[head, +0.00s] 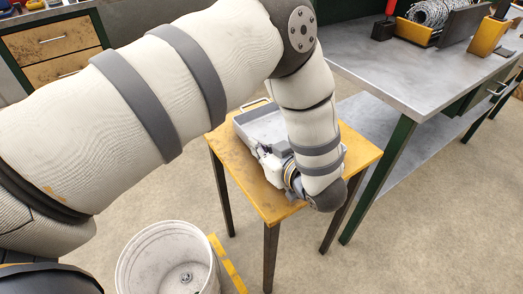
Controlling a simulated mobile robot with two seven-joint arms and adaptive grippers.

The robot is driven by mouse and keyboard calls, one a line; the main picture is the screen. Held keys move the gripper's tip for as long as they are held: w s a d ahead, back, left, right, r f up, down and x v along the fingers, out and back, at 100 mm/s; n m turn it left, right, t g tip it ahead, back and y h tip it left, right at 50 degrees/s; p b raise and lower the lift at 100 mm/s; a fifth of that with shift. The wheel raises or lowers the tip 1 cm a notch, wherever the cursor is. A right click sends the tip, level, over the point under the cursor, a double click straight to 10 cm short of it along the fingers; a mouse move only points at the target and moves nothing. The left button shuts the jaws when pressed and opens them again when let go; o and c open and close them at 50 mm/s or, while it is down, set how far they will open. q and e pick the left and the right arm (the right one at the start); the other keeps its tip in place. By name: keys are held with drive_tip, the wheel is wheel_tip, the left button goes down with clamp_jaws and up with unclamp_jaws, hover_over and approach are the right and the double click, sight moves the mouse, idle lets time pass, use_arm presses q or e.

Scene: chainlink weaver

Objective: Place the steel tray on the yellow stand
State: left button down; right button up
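The grey steel tray (258,122) is at the yellow stand (238,168), over its top. A loop handle shows at the tray's far left end. Whether the tray rests flat on the top or is held just above it, I cannot tell. My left arm reaches across from the left and bends down over the stand. My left gripper (274,166) is at the tray's near end, partly hidden by my wrist. Its fingers are too covered to show whether they are open or shut. My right gripper is not in view.
A grey metal workbench (420,70) stands at the right, with a wire coil (430,12) and yellow holders on it. A white bucket (135,262) stands on the floor in front of the stand, near a yellow floor stripe (228,262). Wooden drawers (50,40) are at the back left.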

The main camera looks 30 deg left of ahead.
use_arm(q)
drive_tip(key=c, duration=2.3)
unclamp_jaws()
drive_tip(key=shift+f, duration=0.75)
drive_tip(key=o, duration=0.5)
drive_tip(key=shift+r, duration=0.3)
drive_tip(key=v, duration=1.2)
drive_tip(key=shift+s+d, duration=0.1)
drive_tip(key=shift+f, duration=0.1)
